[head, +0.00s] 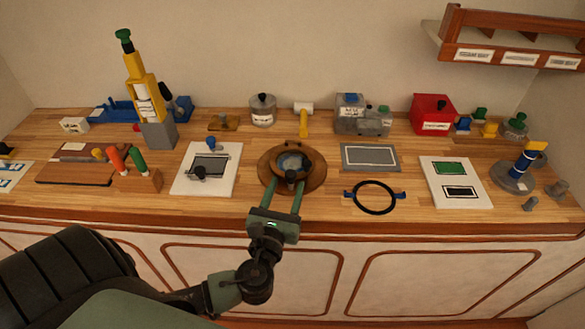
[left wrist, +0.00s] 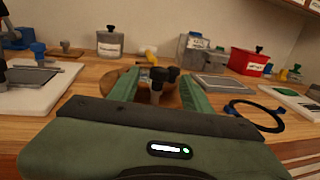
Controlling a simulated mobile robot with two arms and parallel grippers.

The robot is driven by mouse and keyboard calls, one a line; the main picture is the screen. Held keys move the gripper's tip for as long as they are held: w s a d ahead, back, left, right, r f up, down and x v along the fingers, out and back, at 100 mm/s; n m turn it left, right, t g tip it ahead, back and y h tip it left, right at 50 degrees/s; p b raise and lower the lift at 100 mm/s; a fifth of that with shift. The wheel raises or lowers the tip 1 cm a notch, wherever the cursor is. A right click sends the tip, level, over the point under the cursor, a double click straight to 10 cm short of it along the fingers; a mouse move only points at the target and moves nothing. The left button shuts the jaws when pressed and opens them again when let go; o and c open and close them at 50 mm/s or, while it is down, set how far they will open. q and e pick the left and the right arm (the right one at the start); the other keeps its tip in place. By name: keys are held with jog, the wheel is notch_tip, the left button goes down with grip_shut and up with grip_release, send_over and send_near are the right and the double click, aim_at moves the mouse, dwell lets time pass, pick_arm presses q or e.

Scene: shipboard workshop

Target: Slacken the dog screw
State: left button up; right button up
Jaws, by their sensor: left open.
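A round brass porthole (head: 263,166) with a glass pane lies on the wooden bench in the middle of the head view. A dark-knobbed screw (head: 290,176) stands at its near side; in the left wrist view its black knob (left wrist: 158,74) shows between my fingers. My left gripper (head: 286,184) is open and reaches over the near rim, one finger on each side of the knob. I cannot tell whether either finger touches it. In the left wrist view the gripper (left wrist: 158,78) partly hides the porthole (left wrist: 108,80). My right gripper is not in view.
A white board with a dark-framed piece (head: 207,182) lies left. Tins and a red box (head: 432,114) stand behind. Bare bench (head: 330,195) shows right of the gripper.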

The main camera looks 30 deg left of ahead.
aim_at(290, 178)
pick_arm(q)
jog(key=p+x, duration=0.1)
jog(key=x, duration=0.4)
jog(key=shift+w, duration=0.2)
grip_shut()
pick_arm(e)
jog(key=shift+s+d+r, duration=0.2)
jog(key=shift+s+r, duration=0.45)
